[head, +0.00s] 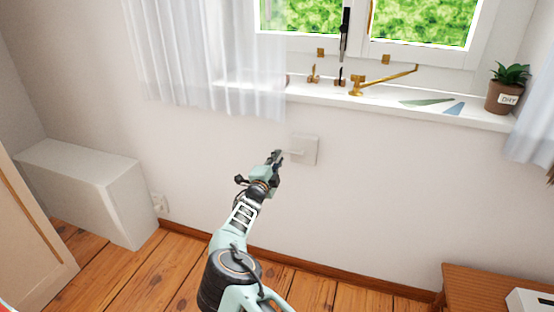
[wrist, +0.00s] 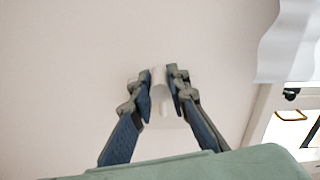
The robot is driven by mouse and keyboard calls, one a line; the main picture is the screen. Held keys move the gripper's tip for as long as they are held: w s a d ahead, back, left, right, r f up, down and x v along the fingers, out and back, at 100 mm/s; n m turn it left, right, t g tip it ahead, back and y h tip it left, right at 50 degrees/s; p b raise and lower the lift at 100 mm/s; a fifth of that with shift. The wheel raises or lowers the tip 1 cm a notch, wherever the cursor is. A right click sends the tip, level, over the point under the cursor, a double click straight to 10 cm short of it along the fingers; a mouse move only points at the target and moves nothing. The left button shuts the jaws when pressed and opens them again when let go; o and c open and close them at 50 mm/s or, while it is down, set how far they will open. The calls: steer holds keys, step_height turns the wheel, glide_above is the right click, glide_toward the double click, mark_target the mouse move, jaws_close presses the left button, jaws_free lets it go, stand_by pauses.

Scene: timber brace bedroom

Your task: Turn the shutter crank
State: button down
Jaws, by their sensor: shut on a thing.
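The shutter crank is a small pale fitting on the white wall below the window sill. Its square wall plate (head: 305,149) shows in the head view, with a short pale handle (head: 292,152) at its left side. My gripper (head: 277,156) is at the handle, just left of the plate. In the wrist view the two dark fingers of my gripper (wrist: 160,84) are shut on the pale crank handle (wrist: 158,76), which shows between the fingertips. The fingers hide part of the crank, and white on white makes its outline hard to see.
The window sill (head: 300,93) above holds brass fittings and a potted plant (head: 507,88). A sheer curtain (head: 205,60) hangs to the upper left. A white box (head: 90,185) stands at left and a wooden table (head: 480,285) at lower right. The wall around the crank is clear.

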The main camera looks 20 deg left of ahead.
steer(key=c, duration=1.8)
jaws_free()
steer(key=shift+d, duration=0.2)
steer(key=shift+c, duration=0.2)
steer(key=shift+a, duration=0.1)
steer(key=shift+s+a, duration=0.1)
steer(key=shift+s, duration=0.3)
steer(key=s, duration=1.1)
